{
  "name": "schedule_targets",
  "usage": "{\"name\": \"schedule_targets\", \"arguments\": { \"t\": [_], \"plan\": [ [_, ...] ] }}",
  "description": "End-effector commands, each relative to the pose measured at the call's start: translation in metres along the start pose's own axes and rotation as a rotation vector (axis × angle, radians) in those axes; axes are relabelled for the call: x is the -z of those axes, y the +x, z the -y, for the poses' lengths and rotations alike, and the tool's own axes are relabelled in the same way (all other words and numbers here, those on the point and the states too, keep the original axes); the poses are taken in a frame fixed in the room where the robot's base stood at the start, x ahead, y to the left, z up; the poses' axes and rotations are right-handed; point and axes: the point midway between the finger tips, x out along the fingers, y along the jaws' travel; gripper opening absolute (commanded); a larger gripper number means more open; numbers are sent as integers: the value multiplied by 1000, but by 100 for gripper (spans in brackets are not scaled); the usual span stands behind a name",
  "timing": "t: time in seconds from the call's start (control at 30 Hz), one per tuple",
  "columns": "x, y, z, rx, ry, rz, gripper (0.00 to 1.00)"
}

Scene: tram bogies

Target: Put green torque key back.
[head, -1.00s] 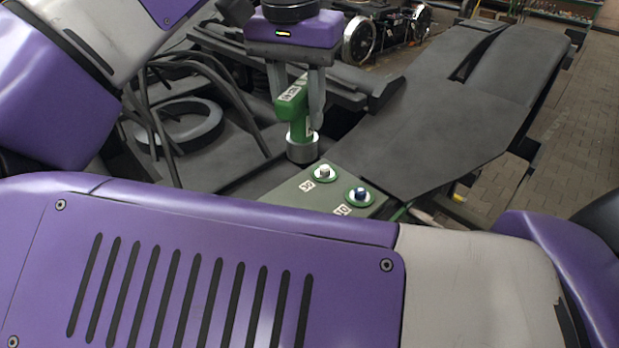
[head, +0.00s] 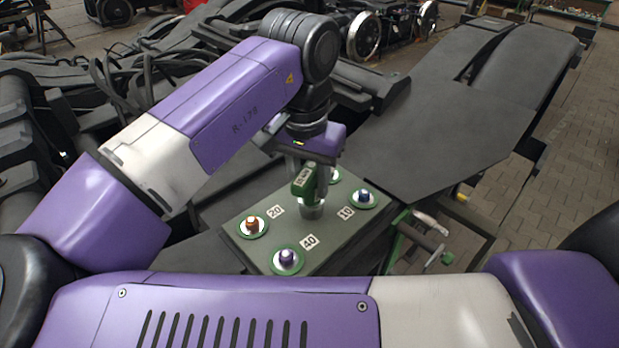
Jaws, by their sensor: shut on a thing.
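My gripper (head: 312,188) is shut on the green torque key (head: 303,182), which is upright with a pale label on its side. A further ring (head: 334,176) behind the key is partly hidden by my gripper.
A dark flat plate (head: 430,125) extends behind the box to the right. A green frame with a crank-like handle (head: 425,238) stands at the box's right side. Dark bogie parts and cables (head: 120,90) fill the left. Paved floor (head: 560,190) lies free at the right.

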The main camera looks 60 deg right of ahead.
Motion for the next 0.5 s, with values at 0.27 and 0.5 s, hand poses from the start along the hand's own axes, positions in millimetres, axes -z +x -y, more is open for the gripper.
{"name": "schedule_targets", "arguments": {
  "t": [0.27,0.5],
  "plan": [
    [0,1,0,0,0,-1,0],
    [0,2,0,0,0,0,58]
  ]
}}
